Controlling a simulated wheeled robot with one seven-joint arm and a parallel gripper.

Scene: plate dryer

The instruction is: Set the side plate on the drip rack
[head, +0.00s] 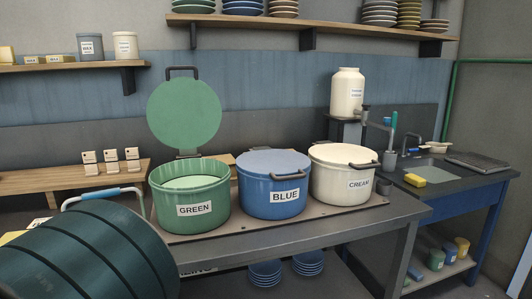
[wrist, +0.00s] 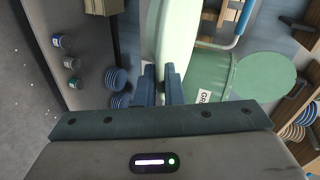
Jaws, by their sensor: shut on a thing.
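A pale green plate (wrist: 172,35) shows nearly edge-on in the wrist view. My gripper (wrist: 159,82) is shut on its near edge, and the plate extends up past the top of that view. Neither the plate nor my gripper shows in the head view; my dark arm fills the lower left there. A dark ribbed board (head: 483,161) lies beside the sink at the right; I cannot tell whether it is the drip rack.
An open green pot (head: 190,205), with its lid (head: 184,113) raised behind, stands on the bench. It also shows beside the plate in the wrist view (wrist: 208,80). Lidded blue (head: 273,185) and cream (head: 341,176) pots stand to its right. A blue-gripped handle (head: 105,193) rises at left.

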